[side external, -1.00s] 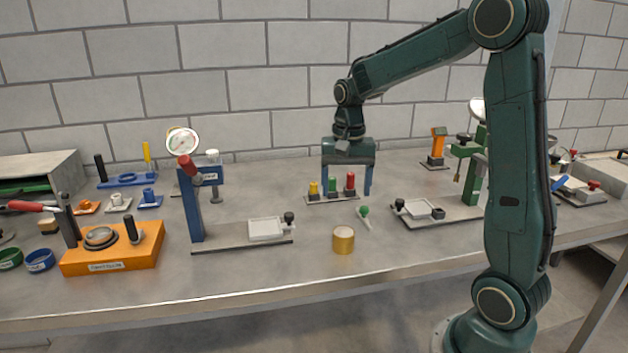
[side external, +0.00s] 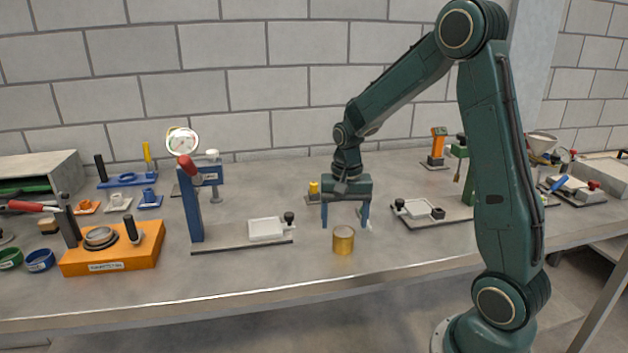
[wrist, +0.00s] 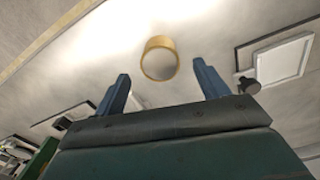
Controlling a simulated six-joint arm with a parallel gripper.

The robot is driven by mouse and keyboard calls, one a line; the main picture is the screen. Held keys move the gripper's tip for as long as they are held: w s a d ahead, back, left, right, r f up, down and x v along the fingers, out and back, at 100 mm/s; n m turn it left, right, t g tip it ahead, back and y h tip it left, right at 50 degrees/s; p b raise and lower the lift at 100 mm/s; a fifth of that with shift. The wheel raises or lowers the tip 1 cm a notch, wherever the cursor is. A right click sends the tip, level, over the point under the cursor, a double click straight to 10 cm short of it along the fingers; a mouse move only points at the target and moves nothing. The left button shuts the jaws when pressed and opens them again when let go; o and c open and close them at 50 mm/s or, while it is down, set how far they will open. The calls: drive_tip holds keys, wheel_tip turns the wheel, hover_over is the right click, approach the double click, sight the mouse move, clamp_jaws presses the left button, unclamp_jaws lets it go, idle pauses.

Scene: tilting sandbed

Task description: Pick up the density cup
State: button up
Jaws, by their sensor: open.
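The density cup, taken to be the small brass-yellow cylinder (side external: 343,240), stands upright on the bench near its front edge. In the wrist view the cup (wrist: 159,59) lies ahead of my fingertips, between their two lines, with its round top facing the camera. My gripper (side external: 345,226) is open and empty, pointing down, with its two blue fingers above the bench close to the cup. In the wrist view the gripper (wrist: 160,80) shows its fingers wide apart, touching nothing.
A blue press stand with a dial gauge (side external: 182,142) and white tray (side external: 266,229) stands left of the cup. Another white tray on a dark base (side external: 418,208) lies to the right. A yellow-topped piece (side external: 313,188) is behind my gripper. The bench (side external: 300,268) in front is clear.

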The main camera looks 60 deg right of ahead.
sight(344, 231)
drive_tip(key=shift+f, duration=2.55)
drive_tip(key=c, duration=1.2)
drive_tip(key=shift+r, duration=0.1)
wheel_tip(344, 231, up, 20)
drive_tip(key=shift+f, duration=0.1)
